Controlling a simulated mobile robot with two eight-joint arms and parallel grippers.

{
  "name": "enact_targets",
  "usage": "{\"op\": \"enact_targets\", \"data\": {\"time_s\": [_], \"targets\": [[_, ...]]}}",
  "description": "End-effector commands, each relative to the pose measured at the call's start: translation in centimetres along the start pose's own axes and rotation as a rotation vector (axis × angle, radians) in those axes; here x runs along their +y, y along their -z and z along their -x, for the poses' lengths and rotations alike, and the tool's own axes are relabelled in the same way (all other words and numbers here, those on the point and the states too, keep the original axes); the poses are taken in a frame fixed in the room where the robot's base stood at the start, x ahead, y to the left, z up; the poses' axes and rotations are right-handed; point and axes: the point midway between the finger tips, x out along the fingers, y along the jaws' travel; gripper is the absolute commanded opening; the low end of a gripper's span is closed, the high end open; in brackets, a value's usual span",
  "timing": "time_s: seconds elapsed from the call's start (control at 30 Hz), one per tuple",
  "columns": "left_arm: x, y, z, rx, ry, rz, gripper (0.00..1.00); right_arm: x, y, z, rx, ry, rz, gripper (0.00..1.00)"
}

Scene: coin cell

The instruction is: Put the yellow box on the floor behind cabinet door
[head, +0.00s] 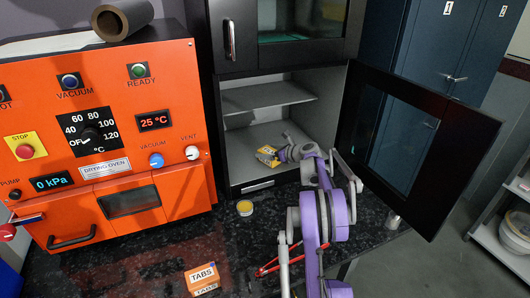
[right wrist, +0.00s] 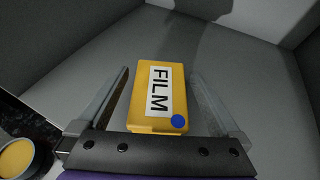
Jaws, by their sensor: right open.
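The yellow box labelled FILM (right wrist: 150,97) lies on the grey cabinet floor (right wrist: 240,60) between the two fingers of my right gripper (right wrist: 160,95). The gripper is open, with a gap visible between the box and the finger on each side. In the head view the yellow box (head: 267,154) shows at the cabinet's lower front, partly hidden by my right gripper (head: 275,154). The dark cabinet door with a glass pane (head: 400,140) stands swung open to the right. My left gripper is not in view.
A cabinet shelf (head: 265,97) is above my right gripper. A small round yellow-topped tub (head: 245,208) and an orange TABS box (head: 202,279) stand on the dark speckled counter (head: 130,250). The orange drying oven (head: 105,130) is at left. Red-handled pliers (head: 268,268) lie near my arm.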

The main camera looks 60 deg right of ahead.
Motion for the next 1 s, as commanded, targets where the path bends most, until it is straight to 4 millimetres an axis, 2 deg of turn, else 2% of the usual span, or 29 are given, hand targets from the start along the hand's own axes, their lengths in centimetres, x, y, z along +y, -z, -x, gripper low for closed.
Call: {"op": "enact_targets", "data": {"time_s": [0.03,0.2,0.4,0.6,0.87,0.93,1.0], "targets": [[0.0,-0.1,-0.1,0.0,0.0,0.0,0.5,-0.2,0.0,1.3,0.0,0.004,-0.001,1.0],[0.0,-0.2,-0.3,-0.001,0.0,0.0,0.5,-0.1,0.0,5.0,0.0,0.003,-0.002,1.0],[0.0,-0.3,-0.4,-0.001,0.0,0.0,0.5,-0.1,0.1,8.3,0.0,0.003,0.0,1.0],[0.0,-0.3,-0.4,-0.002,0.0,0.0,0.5,0.0,0.0,9.5,0.0,0.001,0.0,1.0],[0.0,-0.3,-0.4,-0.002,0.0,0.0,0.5,0.0,0.0,9.5,0.0,0.001,0.0,1.0],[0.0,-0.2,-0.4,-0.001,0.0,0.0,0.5,0.4,-0.1,9.4,0.004,-0.004,0.01,1.0],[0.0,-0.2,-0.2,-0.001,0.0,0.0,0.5,2.1,-0.5,8.8,0.021,-0.022,0.053,1.0]]}}
